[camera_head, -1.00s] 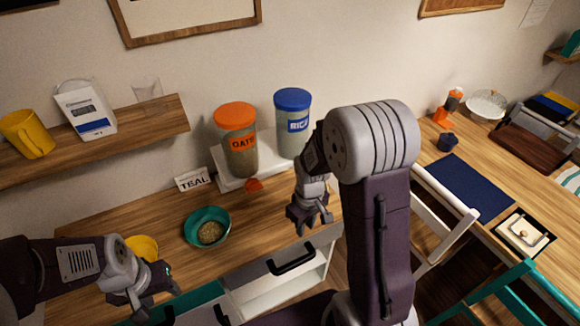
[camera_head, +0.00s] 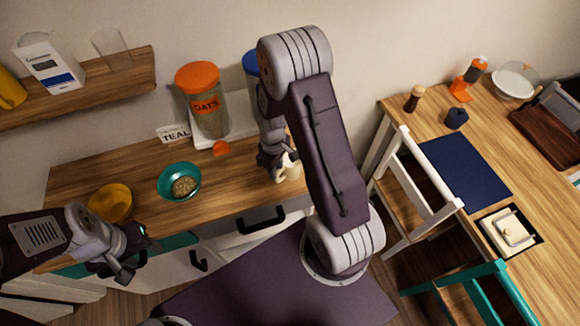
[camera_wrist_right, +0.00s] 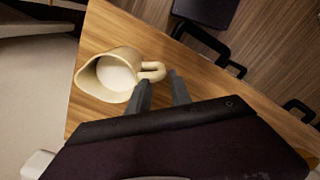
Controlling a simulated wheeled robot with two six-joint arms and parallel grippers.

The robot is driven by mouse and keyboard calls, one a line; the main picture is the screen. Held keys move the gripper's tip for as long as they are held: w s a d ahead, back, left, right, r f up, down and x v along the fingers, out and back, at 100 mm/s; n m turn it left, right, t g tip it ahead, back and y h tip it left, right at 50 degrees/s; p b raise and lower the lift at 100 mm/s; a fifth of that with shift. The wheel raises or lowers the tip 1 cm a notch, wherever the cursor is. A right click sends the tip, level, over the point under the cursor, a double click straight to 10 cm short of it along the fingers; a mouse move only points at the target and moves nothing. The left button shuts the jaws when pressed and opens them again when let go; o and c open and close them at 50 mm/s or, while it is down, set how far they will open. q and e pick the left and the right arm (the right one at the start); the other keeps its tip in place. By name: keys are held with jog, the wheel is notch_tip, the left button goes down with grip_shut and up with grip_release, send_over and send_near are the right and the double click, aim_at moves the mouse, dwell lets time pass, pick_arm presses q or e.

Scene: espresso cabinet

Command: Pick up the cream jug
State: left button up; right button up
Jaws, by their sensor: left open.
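The cream jug (camera_head: 291,168) is a small cream-coloured pot standing on the wooden counter, partly hidden by my right arm in the head view. In the right wrist view the jug (camera_wrist_right: 112,76) shows its open mouth with pale content, and its looped handle points toward my right gripper (camera_wrist_right: 158,80). The two fingers are apart, with the handle's end at the gap between the tips; I cannot tell whether they touch it. In the head view my right gripper (camera_head: 272,162) is just left of the jug. My left gripper (camera_head: 130,262) is open and empty in front of the counter.
A teal bowl (camera_head: 179,181) with grainy content and a yellow bowl (camera_head: 111,202) stand left on the counter. The oats jar (camera_head: 204,100) and a blue-lidded jar (camera_head: 251,66) stand behind. Chairs and a second table (camera_head: 410,120) are at the right.

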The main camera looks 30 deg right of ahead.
jog(key=f, duration=0.4)
jog(key=shift+s+a+f+p, duration=0.1)
jog(key=shift+s+p, duration=0.25)
jog(key=shift+s, duration=0.05)
jog(key=shift+w+f, duration=0.1)
jog(key=shift+f, duration=0.2)
jog(key=shift+r, duration=0.1)
grip_shut()
dwell(0.6)
